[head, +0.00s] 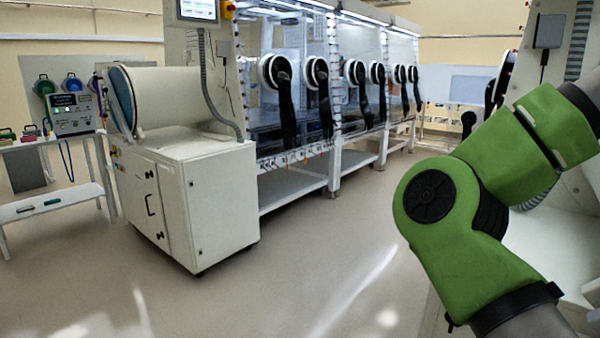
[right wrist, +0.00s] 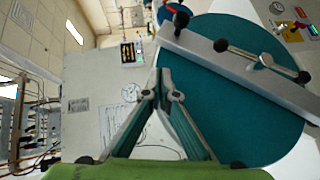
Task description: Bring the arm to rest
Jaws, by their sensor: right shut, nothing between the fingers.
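My right arm (head: 440,195), green with grey joints, comes in from the right edge of the head view and is bent at the elbow. Its gripper is outside that view. In the right wrist view the right gripper (right wrist: 162,80) has its two fingers together at the tips, with nothing between them. A large teal round door (right wrist: 215,75) with a grey bar (right wrist: 235,68) across it lies behind and right of the fingers. I cannot tell how far the fingertips are from it. My left gripper is not in view.
A glovebox row (head: 300,85) with black gloves runs to the back. A white cabinet (head: 190,195) with a cylindrical chamber (head: 175,95) stands at the left front. Left of it is a white table (head: 55,205) with a control box (head: 75,113). The middle floor (head: 310,260) is clear.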

